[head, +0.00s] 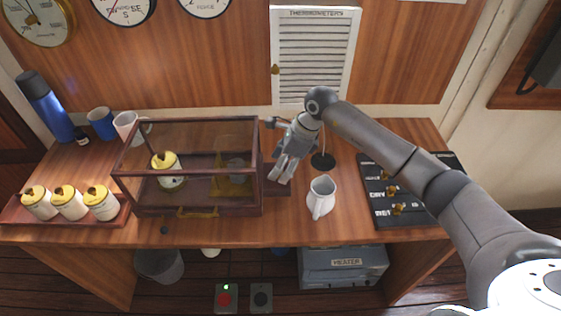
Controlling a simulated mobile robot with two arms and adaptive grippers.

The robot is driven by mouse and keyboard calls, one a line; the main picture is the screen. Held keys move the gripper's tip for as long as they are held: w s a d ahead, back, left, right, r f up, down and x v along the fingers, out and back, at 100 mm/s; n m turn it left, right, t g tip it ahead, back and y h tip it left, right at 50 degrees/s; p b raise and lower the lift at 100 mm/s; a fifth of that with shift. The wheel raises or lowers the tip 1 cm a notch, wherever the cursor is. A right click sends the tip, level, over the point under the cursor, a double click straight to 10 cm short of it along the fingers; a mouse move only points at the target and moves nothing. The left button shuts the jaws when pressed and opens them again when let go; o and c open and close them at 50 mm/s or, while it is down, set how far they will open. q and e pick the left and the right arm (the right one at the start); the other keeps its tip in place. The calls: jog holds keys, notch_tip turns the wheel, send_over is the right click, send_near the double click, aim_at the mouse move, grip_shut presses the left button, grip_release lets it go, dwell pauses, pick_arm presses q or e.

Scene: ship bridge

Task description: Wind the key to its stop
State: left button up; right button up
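Several brass key-like pieces (391,190) lie on a black labelled board (382,214) at the right of the desk; which one the task means I cannot tell. A framed glass case (187,212) stands left of centre. Inside it are a yellow-topped white drum (168,181) and a brass-yellow mechanism with a grey part (234,184). My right gripper (281,176) points down just outside the case's right end, above a small dark block (277,189). Its fingers look close together, but their gap and any grip are unclear. My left gripper is out of view.
Several yellow-topped drums (70,203) stand in a tray at the left. A white jug (321,197) and a dark round base (323,161) are close to my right gripper. A blue flask (45,106) and mugs (102,123) stand at the back left.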

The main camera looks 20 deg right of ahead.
jog(key=shift+a+f, duration=0.1)
jog(key=shift+f, duration=0.1)
jog(key=shift+c, duration=1)
jog(key=c, duration=0.8)
jog(key=shift+m+t+h+b, duration=0.3)
jog(key=shift+m+t+b, duration=0.2)
jog(key=shift+m, duration=0.9)
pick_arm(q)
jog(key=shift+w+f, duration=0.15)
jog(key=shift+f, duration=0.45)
pick_arm(e)
jog(key=shift+m+t, duration=0.3)
jog(key=shift+m, duration=0.7)
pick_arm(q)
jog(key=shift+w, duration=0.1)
pick_arm(e)
jog(key=o, duration=1)
jog(key=shift+s, duration=0.1)
